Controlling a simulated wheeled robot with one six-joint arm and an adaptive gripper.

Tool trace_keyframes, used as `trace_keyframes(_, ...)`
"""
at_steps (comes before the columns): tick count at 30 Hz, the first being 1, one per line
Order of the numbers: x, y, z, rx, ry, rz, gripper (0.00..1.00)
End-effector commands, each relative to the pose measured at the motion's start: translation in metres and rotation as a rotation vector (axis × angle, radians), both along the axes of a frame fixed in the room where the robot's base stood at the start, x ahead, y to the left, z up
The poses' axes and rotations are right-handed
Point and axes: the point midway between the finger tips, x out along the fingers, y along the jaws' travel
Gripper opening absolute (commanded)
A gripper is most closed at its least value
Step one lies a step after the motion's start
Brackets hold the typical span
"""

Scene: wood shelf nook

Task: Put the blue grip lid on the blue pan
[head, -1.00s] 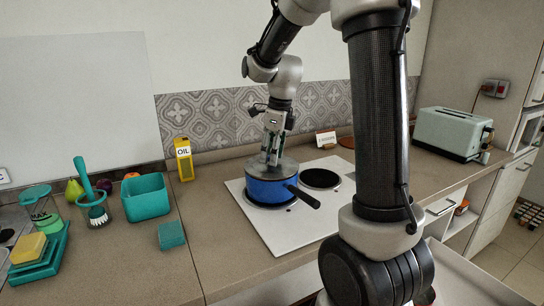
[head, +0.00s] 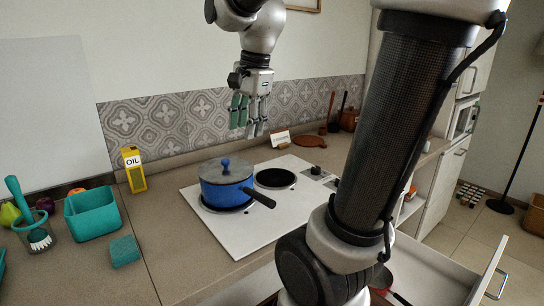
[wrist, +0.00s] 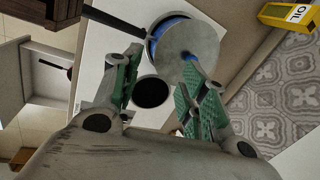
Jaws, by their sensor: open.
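The blue pan (head: 228,195) stands on the left burner of the white cooktop, its dark handle pointing to the front right. The grey lid (head: 212,172) with its blue grip (head: 226,165) lies on top of the pan and looks about level in the head view. In the wrist view the lid (wrist: 203,38) covers most of the pan, and a blue strip of the pan (wrist: 160,30) shows along one side. My gripper (head: 248,118) is open and empty, above and to the right of the lid, apart from it.
The right burner (head: 275,178) is bare. A yellow oil carton (head: 134,172), a teal bin (head: 92,216) and a teal sponge (head: 125,251) are to the left. A small sign (head: 280,138) stands behind the cooktop. An open drawer (head: 440,275) juts out at lower right.

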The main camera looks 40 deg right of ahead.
Motion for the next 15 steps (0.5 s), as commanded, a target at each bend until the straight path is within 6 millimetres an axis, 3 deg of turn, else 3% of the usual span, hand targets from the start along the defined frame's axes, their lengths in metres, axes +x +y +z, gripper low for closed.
trace_keyframes(1, -0.023, 0.001, -0.003, -0.048, -0.034, 0.169, 0.43)
trace_keyframes(6, -0.083, 0.002, -0.025, -0.244, -0.123, 0.777, 0.43)
trace_keyframes(10, -0.113, 0.001, -0.043, -0.365, -0.159, 1.107, 0.43)
trace_keyframes(15, -0.128, 0.0, -0.055, -0.445, -0.172, 1.313, 0.43)
